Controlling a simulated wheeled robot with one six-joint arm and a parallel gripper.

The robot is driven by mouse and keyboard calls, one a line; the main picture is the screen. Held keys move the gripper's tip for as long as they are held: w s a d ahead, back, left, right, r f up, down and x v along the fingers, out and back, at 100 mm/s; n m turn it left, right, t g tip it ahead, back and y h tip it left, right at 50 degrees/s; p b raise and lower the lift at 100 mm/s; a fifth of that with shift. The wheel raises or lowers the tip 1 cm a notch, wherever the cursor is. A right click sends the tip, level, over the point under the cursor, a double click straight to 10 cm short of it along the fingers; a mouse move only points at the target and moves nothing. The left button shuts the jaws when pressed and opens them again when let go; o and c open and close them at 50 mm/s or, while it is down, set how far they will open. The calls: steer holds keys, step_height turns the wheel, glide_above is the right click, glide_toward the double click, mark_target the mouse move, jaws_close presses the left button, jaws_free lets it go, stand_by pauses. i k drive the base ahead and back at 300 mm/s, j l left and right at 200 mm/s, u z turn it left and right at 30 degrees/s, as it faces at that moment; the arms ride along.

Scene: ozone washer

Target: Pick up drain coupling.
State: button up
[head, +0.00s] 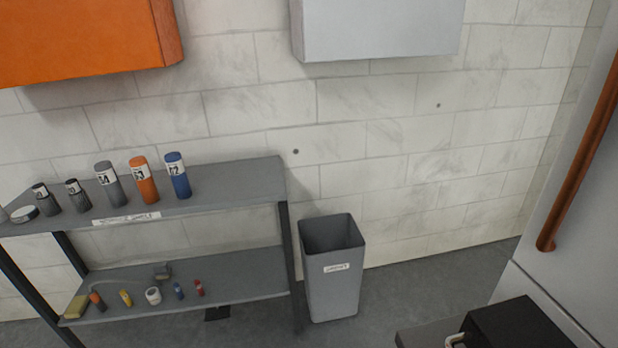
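I cannot tell for sure which object is the drain coupling. A yellow block (76,307) lies at the left end. They are small and lack detail. My gripper does not show in the head view.
The rack's labelled upper shelf (235,186) holds several cylinders, including an orange one (143,180) and a blue one (177,176). A grey bin (333,285) stands right of it. A black box (517,325) is at lower right. Grey floor shows between.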

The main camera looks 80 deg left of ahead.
mark_target(95, 296)
steer(key=l+u, duration=0.1)
steer(key=u, duration=0.3)
steer(key=i+l+u, duration=0.1)
steer(key=u, duration=0.3)
steer(key=l+u, duration=0.1)
steer(key=u, duration=3.1)
